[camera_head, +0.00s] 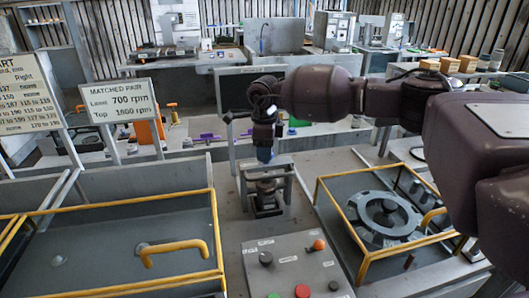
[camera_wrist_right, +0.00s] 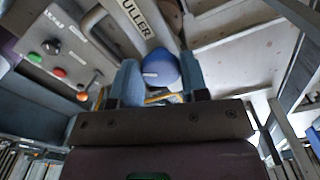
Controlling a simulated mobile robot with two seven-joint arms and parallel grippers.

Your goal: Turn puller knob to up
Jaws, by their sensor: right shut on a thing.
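The puller (camera_head: 266,190) is a small grey metal frame on the bench in the middle of the head view. My right gripper (camera_head: 264,154) reaches down to its top from above. In the right wrist view, my right gripper (camera_wrist_right: 161,82) has its two blue-grey fingers on either side of the round blue puller knob (camera_wrist_right: 160,67) and is shut on it. A plate lettered "ULLER" (camera_wrist_right: 132,18) is just beyond the knob. The knob's pointing direction cannot be told. In the head view the knob is mostly hidden by the gripper. My left gripper is not in view.
A control panel (camera_head: 290,248) with coloured buttons and an orange-topped lever stands in front of the puller. A yellow-framed guard (camera_head: 215,240) is at left, and another with a round housing (camera_head: 385,217) is at right. A sign (camera_head: 118,101) stands at back left.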

